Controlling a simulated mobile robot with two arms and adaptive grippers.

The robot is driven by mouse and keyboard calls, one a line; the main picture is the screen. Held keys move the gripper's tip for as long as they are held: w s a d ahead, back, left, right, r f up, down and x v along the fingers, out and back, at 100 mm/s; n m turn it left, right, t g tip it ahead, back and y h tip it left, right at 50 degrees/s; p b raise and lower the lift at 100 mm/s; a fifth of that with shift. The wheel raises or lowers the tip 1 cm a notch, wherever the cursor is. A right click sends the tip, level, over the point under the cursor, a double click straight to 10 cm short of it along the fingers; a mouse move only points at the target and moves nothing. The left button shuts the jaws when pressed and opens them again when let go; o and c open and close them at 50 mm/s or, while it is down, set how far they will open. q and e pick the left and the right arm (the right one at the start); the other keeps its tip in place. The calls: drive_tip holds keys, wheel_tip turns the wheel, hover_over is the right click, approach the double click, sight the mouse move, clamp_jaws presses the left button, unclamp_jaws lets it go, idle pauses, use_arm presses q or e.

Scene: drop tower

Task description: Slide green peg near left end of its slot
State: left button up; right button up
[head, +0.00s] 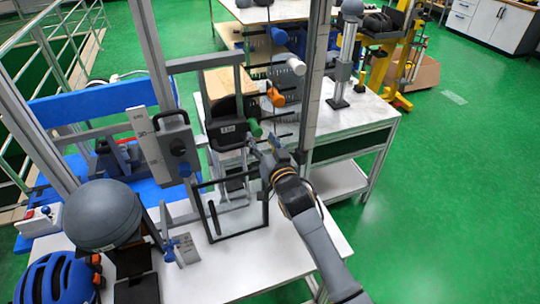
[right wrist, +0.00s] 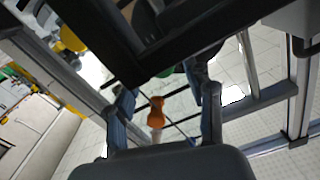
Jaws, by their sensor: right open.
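The green peg (head: 254,128) shows in the head view just right of a black labelled block on the drop tower, at the left of a dark horizontal rod or slot line. My right gripper (head: 262,150) is open just below and slightly right of it. In the right wrist view, my open fingers (right wrist: 168,98) stand apart with nothing clearly held between them. A bit of the green peg (right wrist: 165,72) shows beyond the fingertips, mostly hidden by a black bar. I cannot tell whether the fingers touch it. My left gripper is not in view.
An orange peg (head: 276,97), a white peg (head: 296,66) and a blue peg (head: 279,35) sit above on similar lines. A grey upright (head: 319,80) stands right of the pegs. A large grey ball (head: 102,214) and blue helmet (head: 57,280) are at lower left.

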drive_tip(key=v, duration=0.9)
drive_tip(key=shift+s, duration=0.35)
drive_tip(key=shift+a, duration=0.1)
